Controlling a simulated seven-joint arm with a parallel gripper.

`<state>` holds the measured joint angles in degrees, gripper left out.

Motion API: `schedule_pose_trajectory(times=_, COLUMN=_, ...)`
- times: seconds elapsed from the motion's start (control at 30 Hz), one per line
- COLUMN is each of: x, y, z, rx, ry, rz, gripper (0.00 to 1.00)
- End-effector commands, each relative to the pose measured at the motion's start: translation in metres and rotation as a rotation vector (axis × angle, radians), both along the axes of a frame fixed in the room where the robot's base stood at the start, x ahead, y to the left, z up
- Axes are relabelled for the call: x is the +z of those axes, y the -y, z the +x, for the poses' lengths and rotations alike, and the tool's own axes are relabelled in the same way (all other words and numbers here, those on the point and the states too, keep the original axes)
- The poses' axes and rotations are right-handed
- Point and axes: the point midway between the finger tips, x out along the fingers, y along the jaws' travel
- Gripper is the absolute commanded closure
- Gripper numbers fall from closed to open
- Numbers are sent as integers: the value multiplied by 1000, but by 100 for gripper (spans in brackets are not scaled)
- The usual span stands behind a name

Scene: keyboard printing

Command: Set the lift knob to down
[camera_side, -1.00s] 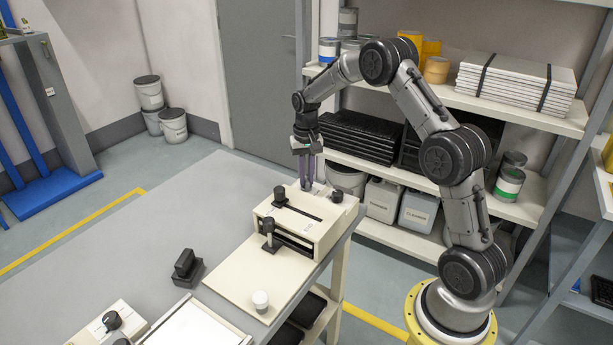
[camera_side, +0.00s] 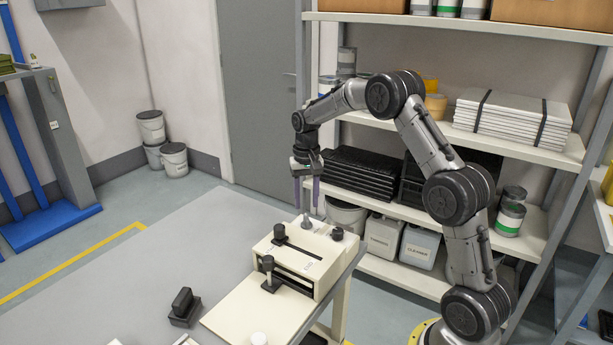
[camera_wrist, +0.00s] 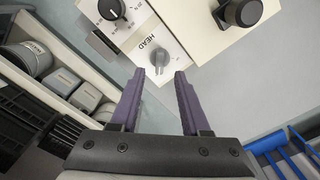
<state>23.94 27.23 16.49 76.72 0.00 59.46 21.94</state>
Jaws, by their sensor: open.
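A grey knob (camera_side: 306,223) stands at the back end of the cream machine (camera_side: 300,280). In the wrist view the grey knob (camera_wrist: 159,61) sits on a pale plate marked HEAD. No plate in view legibly reads lift, and I cannot read the knob's setting. My gripper (camera_side: 306,207) points down above this knob, open and empty. In the wrist view my gripper (camera_wrist: 160,72) has its purple fingers apart, one on each side of the knob in the picture. In the side view the fingertips appear just above it.
Beside the grey knob is a black dial (camera_wrist: 112,10) with a numbered scale. A larger black knob (camera_wrist: 240,12) is also on the machine. A black block (camera_side: 184,305) lies on the grey table (camera_side: 130,285). Shelves (camera_side: 450,128) stand behind my arm.

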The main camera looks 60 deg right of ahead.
Motion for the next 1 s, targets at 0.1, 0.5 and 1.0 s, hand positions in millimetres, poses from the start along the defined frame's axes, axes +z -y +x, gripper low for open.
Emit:
schedule_pose_trajectory(times=0.1, x=29, y=0, z=1, rx=0, ry=5, rz=-2, gripper=54)
schedule_pose_trajectory(times=0.5, x=87, y=0, z=0, rx=-1, ry=1, rz=-1, gripper=54)
schedule_pose_trajectory(times=1.0, x=91, y=0, z=0, rx=-1, ry=0, rz=0, gripper=54)
